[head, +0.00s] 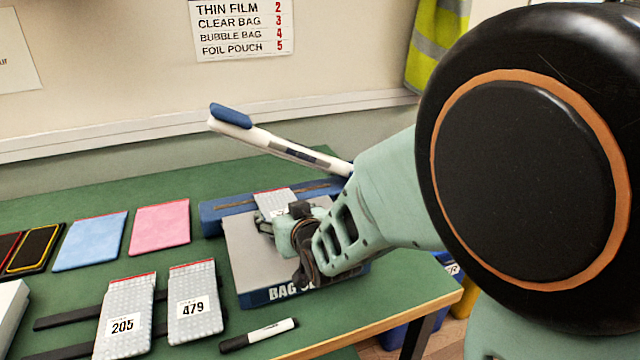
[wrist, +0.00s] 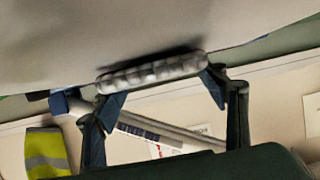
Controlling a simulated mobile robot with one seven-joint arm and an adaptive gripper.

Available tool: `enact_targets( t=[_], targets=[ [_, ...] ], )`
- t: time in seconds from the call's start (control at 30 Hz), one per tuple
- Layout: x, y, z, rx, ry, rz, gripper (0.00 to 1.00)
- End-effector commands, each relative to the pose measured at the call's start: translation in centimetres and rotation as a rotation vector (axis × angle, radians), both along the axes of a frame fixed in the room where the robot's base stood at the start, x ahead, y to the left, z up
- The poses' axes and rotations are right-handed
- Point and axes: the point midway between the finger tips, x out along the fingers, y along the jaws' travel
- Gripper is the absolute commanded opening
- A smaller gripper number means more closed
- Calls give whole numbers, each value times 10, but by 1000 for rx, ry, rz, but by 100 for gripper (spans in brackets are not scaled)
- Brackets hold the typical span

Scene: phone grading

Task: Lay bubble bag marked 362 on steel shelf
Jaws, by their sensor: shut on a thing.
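My gripper (head: 283,222) is shut on a bubble bag (head: 275,200) over the grey steel shelf (head: 250,262) of the bag sealer. Only part of the bag shows in the head view, with a red edge on top; its number is not readable behind my gripper. In the wrist view my gripper (wrist: 159,82) has a finger on each side of the bag (wrist: 152,72), which shows edge-on. The grey shelf (wrist: 100,35) fills the top there, with a dark shadow close along the bag. I cannot tell whether they touch.
The sealer's white lever arm (head: 280,148) is raised behind my gripper. Bubble bags marked 205 (head: 124,308) and 479 (head: 193,290) lie on dark strips to the left. A marker (head: 258,335) lies in front. Blue (head: 90,240) and pink (head: 160,227) pouches lie further left.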

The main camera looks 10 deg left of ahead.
Motion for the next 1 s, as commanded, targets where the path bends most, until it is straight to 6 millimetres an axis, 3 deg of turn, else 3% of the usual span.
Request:
enact_targets(
  t=[0.97, 1.0],
  targets=[
    [0, 0, -3, 2, -3, 0, 36],
    [0, 0, -3, 2, -3, 0, 70]
  ],
)
